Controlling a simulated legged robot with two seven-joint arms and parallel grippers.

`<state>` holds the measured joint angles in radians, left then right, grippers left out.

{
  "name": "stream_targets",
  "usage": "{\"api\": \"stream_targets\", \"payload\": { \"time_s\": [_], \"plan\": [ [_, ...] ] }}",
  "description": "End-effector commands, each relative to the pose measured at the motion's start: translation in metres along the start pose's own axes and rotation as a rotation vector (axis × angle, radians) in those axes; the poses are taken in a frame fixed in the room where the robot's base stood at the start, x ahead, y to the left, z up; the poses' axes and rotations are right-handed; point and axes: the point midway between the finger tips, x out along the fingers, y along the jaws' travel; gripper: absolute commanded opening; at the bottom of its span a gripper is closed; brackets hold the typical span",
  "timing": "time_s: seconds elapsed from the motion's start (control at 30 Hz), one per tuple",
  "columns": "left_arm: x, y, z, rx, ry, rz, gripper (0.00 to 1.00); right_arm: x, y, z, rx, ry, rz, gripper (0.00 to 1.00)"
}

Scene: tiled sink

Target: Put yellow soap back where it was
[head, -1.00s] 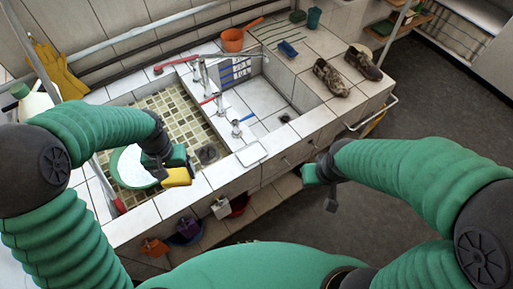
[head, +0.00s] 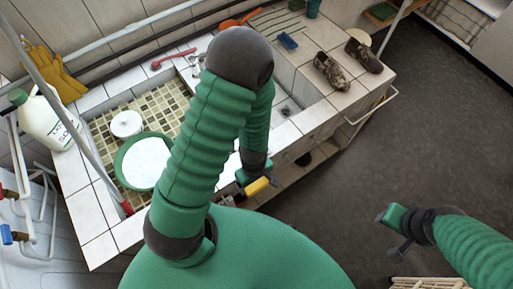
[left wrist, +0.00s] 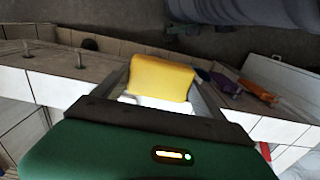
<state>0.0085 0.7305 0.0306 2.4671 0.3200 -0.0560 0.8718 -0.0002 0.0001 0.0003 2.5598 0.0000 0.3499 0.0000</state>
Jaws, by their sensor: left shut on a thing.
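The yellow soap (head: 257,187) is a small block held in my left gripper (head: 254,181), just in front of the sink counter's front edge in the head view. In the left wrist view, the soap (left wrist: 160,77) sits between the two fingers, which are shut on it. A whitish surface (left wrist: 153,103) shows just beneath it; I cannot tell whether it is the soap dish. My left arm hides the middle of the sink front in the head view. My right gripper (head: 393,233) is over the floor at the right, apart from everything; its jaw opening is unclear.
A green basin with white contents (head: 146,162) stands in the left sink beside a white round pot (head: 126,123). A white bottle (head: 45,117) stands left. Brown shoes (head: 331,72) rest on the right counter.

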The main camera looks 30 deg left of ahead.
Motion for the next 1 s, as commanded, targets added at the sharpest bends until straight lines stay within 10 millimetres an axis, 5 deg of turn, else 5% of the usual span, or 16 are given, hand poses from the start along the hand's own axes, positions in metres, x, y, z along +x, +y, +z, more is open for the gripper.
{"api": "stream_targets", "payload": {
  "time_s": [0.47, 0.63, 0.8, 1.0],
  "plan": [
    [0.009, 0.078, -0.111, -0.005, 0.002, 0.005, 0.33, -0.037, 0.0, -0.009, 0.0, 0.0, 0.0, 0.36],
    [0.012, 0.09, -0.129, -0.004, 0.002, 0.004, 0.33, -0.042, 0.0, -0.01, 0.0, 0.0, 0.0, 0.36],
    [0.041, 0.09, -0.128, -0.003, -0.002, -0.001, 0.33, -0.054, 0.0, -0.013, 0.0, 0.0, 0.0, 0.36],
    [0.05, 0.091, -0.128, -0.002, 0.001, 0.004, 0.33, -0.053, 0.0, -0.013, 0.001, 0.0, 0.0, 0.36]
  ]
}}
